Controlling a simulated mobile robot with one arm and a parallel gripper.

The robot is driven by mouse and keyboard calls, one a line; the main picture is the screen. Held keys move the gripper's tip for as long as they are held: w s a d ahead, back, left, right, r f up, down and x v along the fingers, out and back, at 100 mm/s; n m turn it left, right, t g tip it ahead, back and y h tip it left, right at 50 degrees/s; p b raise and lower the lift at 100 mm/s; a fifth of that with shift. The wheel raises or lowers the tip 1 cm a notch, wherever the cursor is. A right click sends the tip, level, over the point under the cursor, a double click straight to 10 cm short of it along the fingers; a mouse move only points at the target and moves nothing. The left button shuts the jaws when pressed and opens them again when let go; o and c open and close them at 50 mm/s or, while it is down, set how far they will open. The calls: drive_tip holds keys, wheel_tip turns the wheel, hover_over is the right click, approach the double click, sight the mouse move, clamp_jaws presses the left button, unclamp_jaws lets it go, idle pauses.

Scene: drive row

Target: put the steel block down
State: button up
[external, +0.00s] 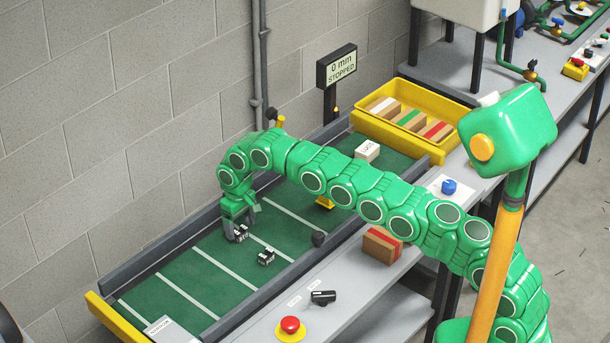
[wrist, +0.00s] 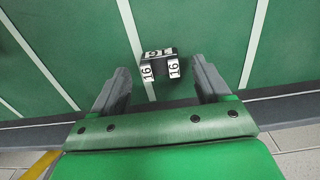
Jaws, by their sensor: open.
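In the wrist view the block (wrist: 158,55) shows "16" labels and lies between and slightly beyond the fingertips. My gripper (external: 236,227) points down over the belt, and in the wrist view its jaws (wrist: 160,75) stand apart, with a gap on each side of the block. The block's underside is hidden.
The belt (external: 215,275) has white cross lines and raised grey side rails. A white box (external: 367,150) stands at its far end, before a yellow bin (external: 455,105) of striped blocks. A display (external: 337,66) reads "0 min STOPPED". A red button (external: 290,325) is on the front shelf.

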sight(241, 233)
wheel_tip(241, 233, up, 10)
idle(0.6)
drive_tip(key=shift+r, duration=0.15)
